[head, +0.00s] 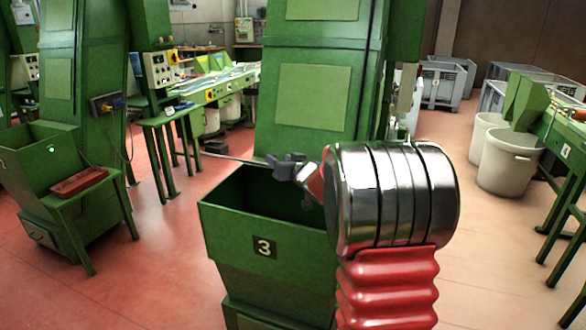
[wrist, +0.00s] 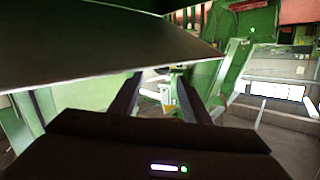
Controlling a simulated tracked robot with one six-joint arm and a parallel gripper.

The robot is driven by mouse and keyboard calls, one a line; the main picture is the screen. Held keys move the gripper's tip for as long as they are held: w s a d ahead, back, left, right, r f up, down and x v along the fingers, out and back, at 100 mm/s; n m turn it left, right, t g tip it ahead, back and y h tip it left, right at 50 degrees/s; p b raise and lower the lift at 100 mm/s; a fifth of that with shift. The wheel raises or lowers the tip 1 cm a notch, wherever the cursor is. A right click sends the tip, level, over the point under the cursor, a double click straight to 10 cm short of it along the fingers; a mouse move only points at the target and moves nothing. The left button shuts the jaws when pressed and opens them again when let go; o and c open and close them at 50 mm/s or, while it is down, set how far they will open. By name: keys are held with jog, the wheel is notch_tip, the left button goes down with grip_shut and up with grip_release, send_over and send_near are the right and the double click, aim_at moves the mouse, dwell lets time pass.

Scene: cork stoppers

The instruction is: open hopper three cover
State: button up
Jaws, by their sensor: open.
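Hopper three (head: 265,272) is a green box with a black "3" plate (head: 265,248) on its front, in the middle of the head view. Its top looks open, with a dark green inside showing. I cannot make out a separate cover there. My gripper (head: 284,164) is over the hopper's top, near the back, with its jaws apart and nothing seen between them. My arm hides the hopper's right side. In the wrist view my gripper (wrist: 160,92) shows two dark, spread fingers. A broad dark panel (wrist: 100,50) crosses above them; I cannot tell whether it is the cover.
A tall green machine column (head: 312,90) stands right behind the hopper. Another green hopper (head: 35,165) with a red piece (head: 78,182) beside it is at left. White bins (head: 508,165) and a green bench (head: 568,140) stand at right. Red floor is clear between.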

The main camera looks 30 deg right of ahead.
jog(key=v, duration=0.9)
jog(key=shift+s, duration=0.3)
